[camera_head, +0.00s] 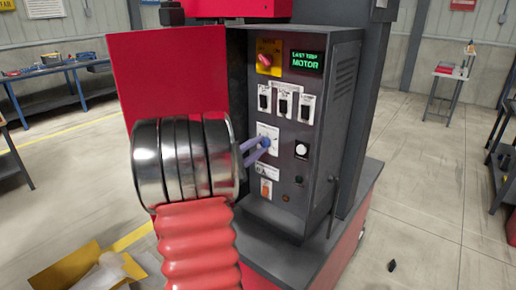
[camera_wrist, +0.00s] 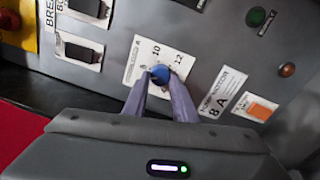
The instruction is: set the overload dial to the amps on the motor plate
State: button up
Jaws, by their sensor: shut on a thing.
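The blue overload dial (camera_wrist: 160,73) sits on a white scale plate (camera_wrist: 178,58) on the grey panel; 10 and 12 are readable on the plate, and the lower-left figure is partly hidden. My gripper (camera_wrist: 159,83) is shut on the dial, its two purple fingers on either side of the knob. The dial's pointer cannot be made out. The motor plate (camera_wrist: 219,96), below right of the dial, reads 8 A. In the head view, the dial (camera_head: 266,141) and my gripper (camera_head: 262,146) show at mid-panel, with my wrist to their left.
The grey control cabinet (camera_head: 340,120) carries a yellow-backed red switch (camera_head: 268,57), several breakers (camera_head: 284,103), a white round knob (camera_head: 301,150), an orange switch (camera_head: 266,188) and a green display (camera_head: 307,61) reading LAST TRIP MOTOR. A red door (camera_head: 165,85) stands open at left.

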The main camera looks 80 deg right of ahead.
jog(key=m, duration=0.5)
jog(key=shift+s+a+f+m+g+y, duration=0.1)
jog(key=shift+s+m+g+y, duration=0.05)
jog(key=shift+m+g+y, duration=0.15)
dwell(0.4)
jog(key=o, duration=1)
jog(key=shift+o, duration=0.2)
jog(key=v, duration=1.3)
jog(key=shift+a, duration=0.3)
